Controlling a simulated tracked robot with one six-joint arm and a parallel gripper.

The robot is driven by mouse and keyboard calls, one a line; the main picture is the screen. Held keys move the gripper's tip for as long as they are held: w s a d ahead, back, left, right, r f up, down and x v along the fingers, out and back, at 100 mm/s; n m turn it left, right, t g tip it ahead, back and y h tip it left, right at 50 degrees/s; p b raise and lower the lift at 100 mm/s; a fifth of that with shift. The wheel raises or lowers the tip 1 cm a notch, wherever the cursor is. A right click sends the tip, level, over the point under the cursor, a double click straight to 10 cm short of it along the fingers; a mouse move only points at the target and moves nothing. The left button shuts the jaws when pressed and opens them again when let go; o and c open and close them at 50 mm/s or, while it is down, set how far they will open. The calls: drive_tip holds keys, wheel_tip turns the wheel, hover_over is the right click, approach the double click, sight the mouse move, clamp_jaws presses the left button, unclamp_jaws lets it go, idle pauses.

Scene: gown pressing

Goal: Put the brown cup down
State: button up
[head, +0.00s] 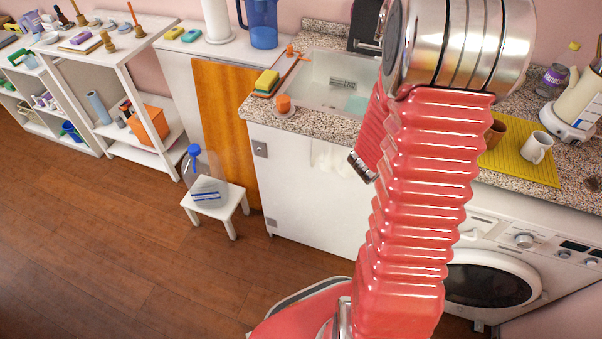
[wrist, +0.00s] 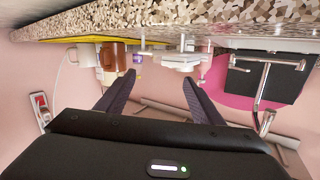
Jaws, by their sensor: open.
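The brown cup (head: 495,132) stands on the yellow mat (head: 520,168) on the counter, partly hidden behind my arm in the head view. It also shows beyond the fingers, left of them, in the wrist view (wrist: 112,57), where the scene appears upside down. A white mug (head: 537,147) stands beside the cup on the mat. My gripper (wrist: 159,78) is open, with nothing between its two dark fingers. It is apart from the cup. In the head view I cannot make out the fingers.
A sink (head: 335,82) with a tap is left of my arm. Sponges (head: 266,82) lie at its left edge. A kettle (head: 580,100) and a purple-labelled bottle (head: 555,75) stand right of the mat. A washing machine (head: 500,280) is under the counter.

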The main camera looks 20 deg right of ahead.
drive_tip(key=w+a+r+n+t+y, duration=0.2)
drive_tip(key=w+a+t+y, duration=0.1)
drive_tip(key=w+a, duration=0.35)
drive_tip(key=w+a+r+n+t+y, duration=0.2)
drive_tip(key=w+a+r+t+y, duration=0.1)
drive_tip(key=w+a, duration=0.3)
drive_tip(key=a+r+n+t+y, duration=0.1)
drive_tip(key=a+r+n+y, duration=0.15)
drive_tip(key=a, duration=0.45)
drive_tip(key=a+r+n+y, duration=0.1)
drive_tip(key=a+n+y, duration=0.15)
drive_tip(key=a, duration=0.45)
drive_tip(key=s+a+r+n+g+y, duration=0.1)
drive_tip(key=s+a+n+y, duration=0.1)
drive_tip(key=s+a, duration=0.3)
drive_tip(key=s+a+r+n+g+y, duration=0.1)
drive_tip(key=s+a+n+y, duration=0.1)
drive_tip(key=a, duration=0.5)
drive_tip(key=s+a+n+g, duration=0.3)
drive_tip(key=s+a, duration=0.1)
drive_tip(key=s, duration=1)
drive_tip(key=shift+r+y, duration=0.35)
drive_tip(key=shift+y, duration=0.05)
